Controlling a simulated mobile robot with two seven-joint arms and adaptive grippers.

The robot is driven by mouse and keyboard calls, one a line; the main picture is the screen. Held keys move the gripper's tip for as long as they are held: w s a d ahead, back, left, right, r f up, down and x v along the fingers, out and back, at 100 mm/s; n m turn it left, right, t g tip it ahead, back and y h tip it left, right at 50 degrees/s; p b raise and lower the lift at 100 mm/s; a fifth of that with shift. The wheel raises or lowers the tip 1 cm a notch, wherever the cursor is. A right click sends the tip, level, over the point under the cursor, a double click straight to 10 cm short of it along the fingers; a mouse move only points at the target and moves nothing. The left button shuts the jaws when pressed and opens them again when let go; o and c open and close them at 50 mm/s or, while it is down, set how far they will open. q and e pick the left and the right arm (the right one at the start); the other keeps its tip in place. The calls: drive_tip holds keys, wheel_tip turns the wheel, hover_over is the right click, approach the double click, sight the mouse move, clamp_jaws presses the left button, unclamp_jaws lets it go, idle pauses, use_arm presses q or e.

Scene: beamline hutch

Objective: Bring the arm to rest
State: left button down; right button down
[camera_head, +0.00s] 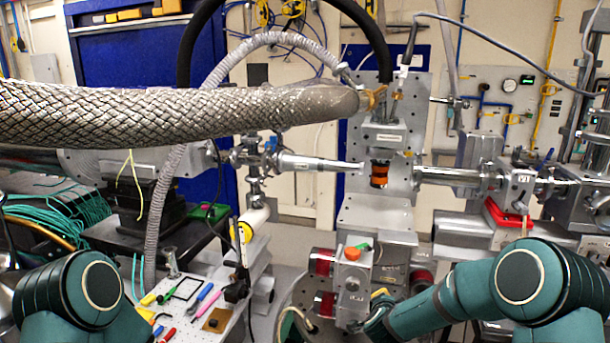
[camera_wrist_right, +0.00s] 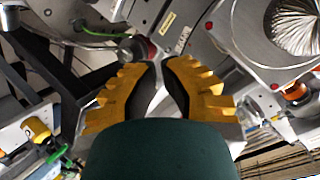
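My right gripper (camera_wrist_right: 160,64) shows in the right wrist view, with yellow ridged fingers and black inner pads. A gap shows between the pads, and I see nothing held in it. In the head view my right arm (camera_head: 430,308) reaches from the lower right toward the bottom middle. Its gripper is mostly hidden there, with only a bit of yellow showing. My left arm (camera_head: 75,290) shows only as a green and black joint at the lower left. My left gripper is out of view.
A motor assembly with an orange knob (camera_head: 352,253) stands close to my right gripper. A white perforated board (camera_head: 205,320) with several tools lies left of it. A braided hose (camera_head: 180,115) crosses the upper left. Beamline pipes (camera_head: 450,176) run across the middle.

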drive_tip(key=s+a+f+n+g+y, duration=0.3)
drive_tip(key=s+f+n+g, duration=0.1)
drive_tip(key=s+f, duration=0.8)
drive_tip(key=s+a+f+n+g+y, duration=0.35)
drive_tip(key=s+f, duration=0.55)
drive_tip(key=s, duration=0.5)
drive_tip(key=s+a+f+n+g+y, duration=0.1)
drive_tip(key=s+g, duration=0.1)
drive_tip(key=s, duration=0.5)
drive_tip(key=s+a+n+g, duration=0.2)
drive_tip(key=s+g, duration=0.1)
drive_tip(key=s, duration=0.3)
drive_tip(key=w+a+r+n+t, duration=0.1)
drive_tip(key=w+a+r+t, duration=0.1)
drive_tip(key=w+r, duration=0.2)
drive_tip(key=shift+w+r, duration=0.4)
drive_tip(key=shift+w, duration=0.35)
